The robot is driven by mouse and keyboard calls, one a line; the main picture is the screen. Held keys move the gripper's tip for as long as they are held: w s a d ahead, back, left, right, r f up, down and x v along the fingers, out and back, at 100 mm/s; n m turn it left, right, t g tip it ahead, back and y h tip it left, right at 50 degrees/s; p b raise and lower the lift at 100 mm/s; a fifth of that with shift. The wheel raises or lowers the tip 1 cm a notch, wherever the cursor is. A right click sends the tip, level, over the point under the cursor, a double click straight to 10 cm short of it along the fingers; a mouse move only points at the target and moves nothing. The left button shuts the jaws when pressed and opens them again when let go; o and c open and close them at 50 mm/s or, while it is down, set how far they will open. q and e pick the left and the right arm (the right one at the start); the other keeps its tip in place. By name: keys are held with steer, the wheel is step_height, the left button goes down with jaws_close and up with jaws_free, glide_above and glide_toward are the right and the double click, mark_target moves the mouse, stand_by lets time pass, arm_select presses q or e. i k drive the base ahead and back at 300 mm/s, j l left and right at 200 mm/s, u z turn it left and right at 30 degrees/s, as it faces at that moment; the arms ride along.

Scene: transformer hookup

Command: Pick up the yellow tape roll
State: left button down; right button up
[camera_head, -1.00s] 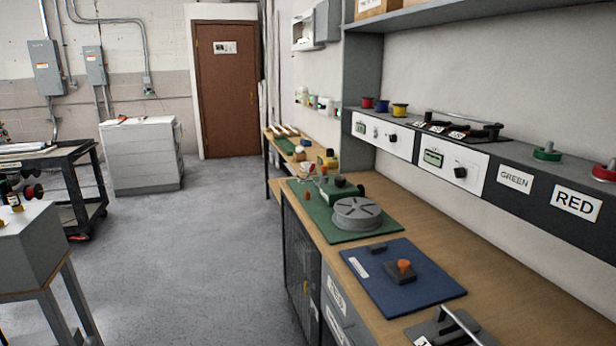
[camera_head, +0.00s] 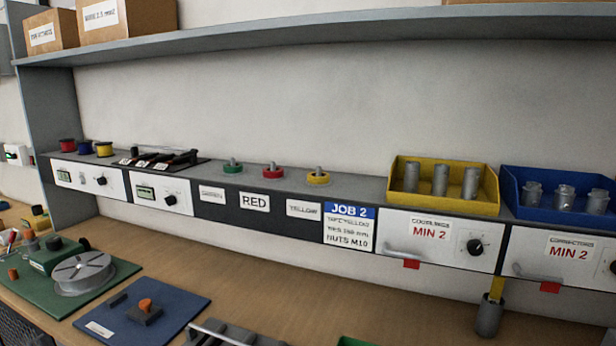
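The yellow tape roll (camera_head: 318,178) lies flat on the shelf ledge above the bench, around a short grey peg. It is the rightmost of three rolls, above the label reading YELLOW (camera_head: 304,208). A red roll (camera_head: 273,172) and a green roll (camera_head: 232,167) sit on pegs to its left. Neither of my grippers shows in the head view.
A yellow bin (camera_head: 445,188) with grey cylinders stands right of the yellow roll, with a blue bin (camera_head: 560,197) beyond it. An upper shelf (camera_head: 300,38) runs overhead. The bench (camera_head: 270,284) holds a green mat (camera_head: 110,292) and a blue mat (camera_head: 180,312).

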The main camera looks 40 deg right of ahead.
mark_target(312, 178)
steer(key=k+z, duration=0.15)
steer(key=z, duration=0.85)
